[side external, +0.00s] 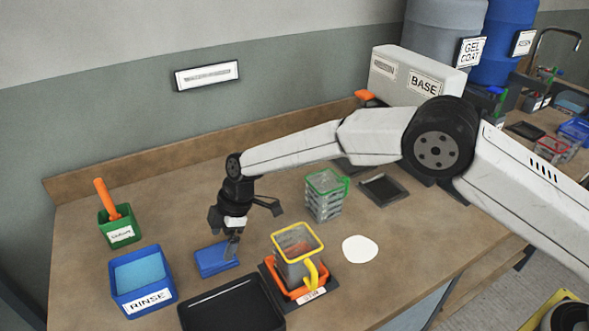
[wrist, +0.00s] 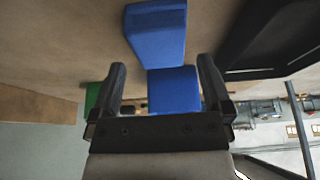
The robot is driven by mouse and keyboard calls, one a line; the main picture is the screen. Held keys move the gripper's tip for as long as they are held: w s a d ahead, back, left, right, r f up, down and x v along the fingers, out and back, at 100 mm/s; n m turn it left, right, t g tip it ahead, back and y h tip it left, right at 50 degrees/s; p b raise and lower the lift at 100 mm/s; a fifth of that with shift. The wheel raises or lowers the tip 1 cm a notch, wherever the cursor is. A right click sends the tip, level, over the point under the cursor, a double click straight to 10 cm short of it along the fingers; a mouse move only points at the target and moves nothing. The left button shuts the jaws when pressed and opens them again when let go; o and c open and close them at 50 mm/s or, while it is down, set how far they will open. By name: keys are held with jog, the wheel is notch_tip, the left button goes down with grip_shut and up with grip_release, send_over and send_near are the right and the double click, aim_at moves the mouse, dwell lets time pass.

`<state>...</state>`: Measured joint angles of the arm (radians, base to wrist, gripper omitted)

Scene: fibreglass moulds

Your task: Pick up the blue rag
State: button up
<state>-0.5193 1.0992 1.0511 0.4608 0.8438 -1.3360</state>
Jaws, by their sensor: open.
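The blue rag (side external: 214,260) lies on the bench as a flat folded block, right of the rinse bin. My gripper (side external: 232,247) points down at the rag's right side in the side view, and its fingers cover part of it. I cannot tell whether they touch it. In the wrist view the rag (wrist: 155,30) is at the top, beyond the fingertips. My gripper (wrist: 162,66) is open there, with nothing held between its fingers.
A blue rinse bin (side external: 143,299) stands left of the rag, with a green bin (side external: 121,233) behind it. A black tray (side external: 232,306) lies close in front. An orange holder with a yellow-rimmed cup (side external: 297,252) stands right. Bare bench lies behind the rag.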

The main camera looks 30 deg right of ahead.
aim_at(217, 253)
jog(key=shift+x, duration=2.25)
jog(key=shift+a+r, duration=0.1)
jog(key=shift+a, duration=0.05)
jog(key=c, duration=1)
jog(key=shift+o, duration=0.2)
jog(key=shift+r, duration=0.15)
notch_tip(217, 253, up, 10)
jog(key=shift+f, duration=0.1)
